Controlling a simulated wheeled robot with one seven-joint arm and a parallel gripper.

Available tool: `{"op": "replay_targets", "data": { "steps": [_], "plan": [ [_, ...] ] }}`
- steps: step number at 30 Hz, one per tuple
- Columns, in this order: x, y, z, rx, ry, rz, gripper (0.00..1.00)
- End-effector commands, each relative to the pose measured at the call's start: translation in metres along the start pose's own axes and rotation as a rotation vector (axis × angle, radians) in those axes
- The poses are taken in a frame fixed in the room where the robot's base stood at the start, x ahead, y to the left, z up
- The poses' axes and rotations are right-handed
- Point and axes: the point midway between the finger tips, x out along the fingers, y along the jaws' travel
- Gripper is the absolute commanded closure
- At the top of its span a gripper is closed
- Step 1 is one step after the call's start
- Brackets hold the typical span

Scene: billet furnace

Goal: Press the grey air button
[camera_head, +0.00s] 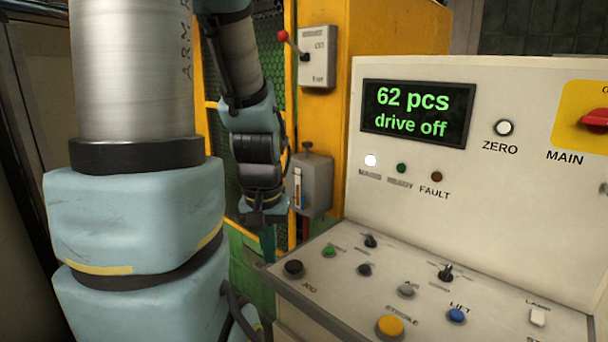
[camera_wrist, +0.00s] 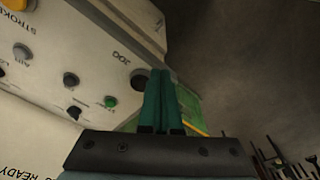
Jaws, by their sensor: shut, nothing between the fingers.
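The grey air button (camera_head: 407,289) sits on the sloping desk of the control panel, between the black knobs and the blue lift button. It also shows near the left edge in the wrist view (camera_wrist: 22,51). My gripper (camera_head: 268,255) is left of the desk's left edge in the head view, apart from the air button. In the wrist view its teal fingers (camera_wrist: 159,75) are together and empty, and the tips appear beside the black jog button (camera_wrist: 140,80). I cannot tell how far above the desk they are.
The desk also holds a green button (camera_head: 329,251), a yellow stroke button (camera_head: 390,326), the blue lift button (camera_head: 457,315) and a white lamp switch (camera_head: 537,317). The upright panel's display (camera_head: 415,113) reads "62 pcs drive off". A grey box (camera_head: 313,185) stands behind my gripper.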

Motion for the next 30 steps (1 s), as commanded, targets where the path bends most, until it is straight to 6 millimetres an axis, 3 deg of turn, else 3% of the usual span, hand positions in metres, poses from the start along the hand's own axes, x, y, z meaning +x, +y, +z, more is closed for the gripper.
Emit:
{"op": "replay_targets", "data": {
  "steps": [17, 30],
  "plan": [
    [0.001, 0.005, -0.001, 0.013, -0.010, -0.006, 1.00],
    [0.007, 0.082, -0.006, 0.165, -0.090, -0.209, 1.00]
  ]
}}
